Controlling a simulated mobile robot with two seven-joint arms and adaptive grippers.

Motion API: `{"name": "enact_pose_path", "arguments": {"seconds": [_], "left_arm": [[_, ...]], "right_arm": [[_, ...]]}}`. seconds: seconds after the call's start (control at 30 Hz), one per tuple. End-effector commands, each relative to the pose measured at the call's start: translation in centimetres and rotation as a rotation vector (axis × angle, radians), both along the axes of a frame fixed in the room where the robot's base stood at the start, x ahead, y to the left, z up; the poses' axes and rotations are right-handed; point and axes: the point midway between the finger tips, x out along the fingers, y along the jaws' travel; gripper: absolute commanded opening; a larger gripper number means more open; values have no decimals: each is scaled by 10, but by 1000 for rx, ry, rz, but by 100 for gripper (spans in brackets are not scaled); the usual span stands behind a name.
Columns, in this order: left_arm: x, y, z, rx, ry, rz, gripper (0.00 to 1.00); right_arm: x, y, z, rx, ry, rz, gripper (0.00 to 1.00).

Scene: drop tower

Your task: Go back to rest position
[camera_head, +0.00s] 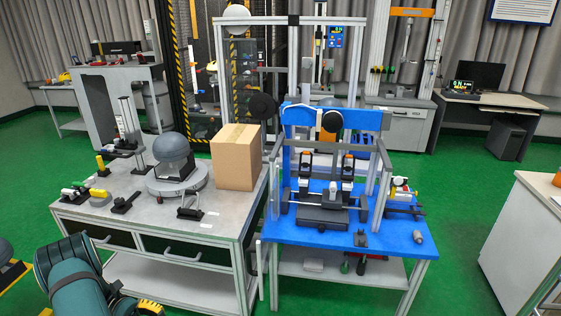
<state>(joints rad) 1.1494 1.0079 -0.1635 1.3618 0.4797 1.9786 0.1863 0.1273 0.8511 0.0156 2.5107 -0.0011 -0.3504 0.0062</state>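Part of one of my arms, in dark green, shows at the lower left in the head view, in front of the grey workbench (225,222). No gripper fingers can be made out there. My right arm and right gripper do not show. A grey dome on a round base (174,152) and a cardboard box (237,158) stand on the grey workbench. A blue test rig (310,119) stands on the blue table (300,234) to the right of it.
A white counter (535,225) stands at the right edge. Green floor (455,210) is clear between it and the blue table. Small tools and fixtures lie on both tables. A tower frame and a desk with a monitor (480,76) stand behind.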

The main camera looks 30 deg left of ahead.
Motion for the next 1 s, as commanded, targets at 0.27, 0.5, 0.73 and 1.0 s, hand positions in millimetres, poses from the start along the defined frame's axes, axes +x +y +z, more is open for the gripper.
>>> {"name": "enact_pose_path", "arguments": {"seconds": [0.27,0.5,0.73,1.0], "left_arm": [[41,-74,-41,200,-24,-159,48],[67,-162,-81,464,-139,-379,48],[79,-241,-106,732,-376,-604,48],[85,-324,-105,987,-793,-799,48]], "right_arm": [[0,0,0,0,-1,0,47],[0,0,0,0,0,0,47],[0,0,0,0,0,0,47],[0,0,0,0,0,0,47]]}}
